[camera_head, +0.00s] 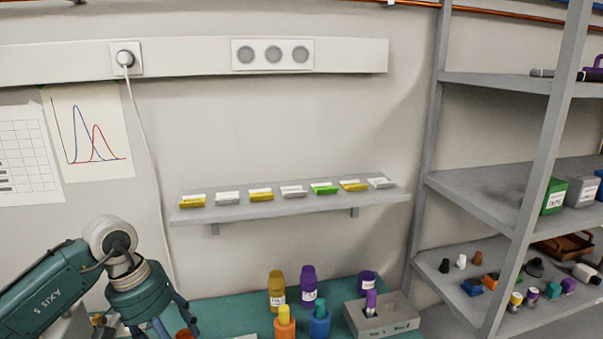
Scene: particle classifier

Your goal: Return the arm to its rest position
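My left arm (45,288) comes in from the left, a teal arm with a pale grey wrist joint. My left gripper (160,327) points down over the left end of the green bench top (230,312). Its fingertips are cut off by the bottom edge, so whether it is open or shut does not show. A small orange-red thing (184,333) is partly visible beside the fingers; I cannot tell whether they touch it. My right arm and gripper are not in view.
A wall shelf (290,204) holds labelled cards. Grey shelving (490,190) stands right.

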